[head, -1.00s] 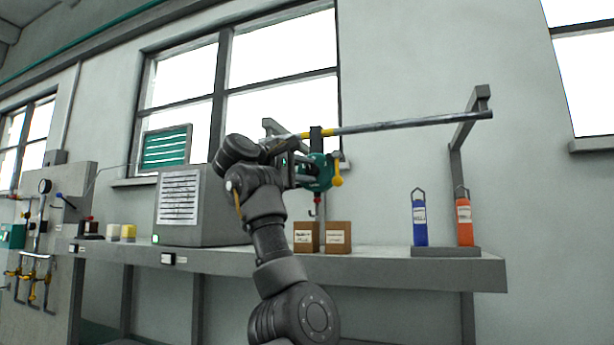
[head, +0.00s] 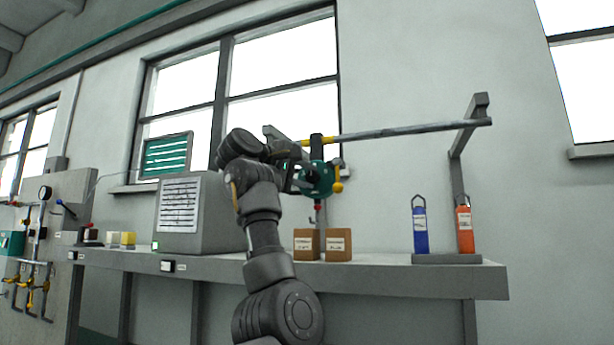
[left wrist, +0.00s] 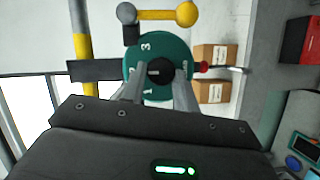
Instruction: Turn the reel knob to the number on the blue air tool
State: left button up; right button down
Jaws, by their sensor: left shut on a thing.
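The green reel (head: 317,178) hangs from the rail above the bench, with a yellow crank handle at its right side. In the left wrist view the reel's face (left wrist: 135,62) carries numbers, with a 3 and a 1 readable, and a black knob (left wrist: 158,70) at its centre. My left gripper (left wrist: 160,82) is shut on the knob, its fingers on both sides of it. In the head view its fingertips are largely hidden at the reel. The blue air tool (head: 420,231) stands upright on a rack at the bench's right; its label is too small to read. My right gripper is out of view.
An orange tool (head: 465,230) stands beside the blue one. Two brown boxes (head: 322,245) sit on the bench below the reel. A grey cabinet (head: 212,213) stands left of my arm. A horizontal rail (head: 400,131) runs to the right above the bench.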

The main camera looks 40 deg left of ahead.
pick_arm(q)
jog(key=o, duration=1)
jog(key=shift+w, duration=0.1)
jog(key=shift+s+f+b, duration=0.1)
jog(key=shift+s+b, duration=0.3)
jog(key=shift+s, duration=0.1)
jog(key=s+b, duration=0.1)
jog(key=s, duration=0.2)
jog(key=s+b, duration=0.2)
jog(key=s, duration=0.1)
jog(key=s+r+b, duration=0.1)
jog(key=s, duration=0.2)
jog(key=shift+s+a, duration=0.25)
jog(key=shift+s, duration=0.15)
